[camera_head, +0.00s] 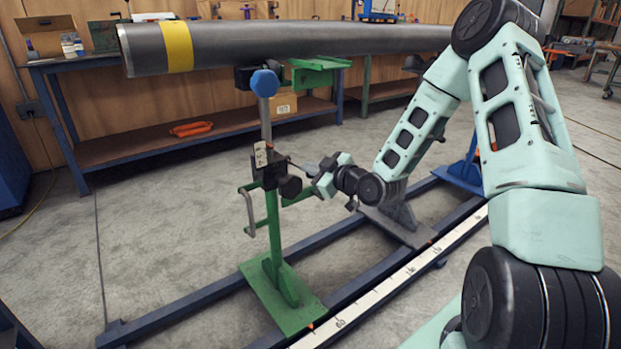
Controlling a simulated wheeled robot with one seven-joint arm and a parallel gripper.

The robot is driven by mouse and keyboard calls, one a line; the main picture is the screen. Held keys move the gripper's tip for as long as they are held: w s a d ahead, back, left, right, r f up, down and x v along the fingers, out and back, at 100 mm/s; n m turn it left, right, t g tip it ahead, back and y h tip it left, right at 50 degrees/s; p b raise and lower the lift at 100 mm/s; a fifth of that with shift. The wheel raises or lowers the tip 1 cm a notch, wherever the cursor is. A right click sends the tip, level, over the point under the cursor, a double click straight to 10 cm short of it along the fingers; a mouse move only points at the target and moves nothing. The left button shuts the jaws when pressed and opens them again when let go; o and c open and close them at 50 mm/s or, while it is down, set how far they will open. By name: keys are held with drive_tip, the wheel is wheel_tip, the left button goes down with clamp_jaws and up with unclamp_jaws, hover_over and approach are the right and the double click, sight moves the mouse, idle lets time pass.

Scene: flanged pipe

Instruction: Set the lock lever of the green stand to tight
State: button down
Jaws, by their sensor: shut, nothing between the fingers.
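The green stand (290,289) stands on a blue floor rail left of my arm, its flat green base on the rail. A black clamp block (267,168) sits partway up its post, with a dark round knob (290,187) on its right side. A thin dark bar reaches from the block toward my gripper; I cannot tell for sure whether it is the lock lever, or its setting. My gripper (318,182) is shut and empty just right of the block. I cannot tell whether it touches the bar.
A long grey pipe (275,41) with a yellow band lies across the top, above the stand. A bent crank handle (249,212) hangs left of the post. A workbench (125,152) stands behind. The floor left of the stand is clear.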

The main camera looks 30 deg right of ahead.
drive_tip(key=shift+s+f+t+b, duration=0.15)
drive_tip(key=shift+f+t+b, duration=0.65)
drive_tip(key=shift+b, duration=0.75)
drive_tip(key=shift+s+f+t+b, duration=0.1)
drive_tip(key=shift+f+t+b, duration=0.4)
drive_tip(key=shift+f+b, duration=0.8)
drive_tip(key=shift+r+b, duration=0.25)
drive_tip(key=shift+b, duration=0.1)
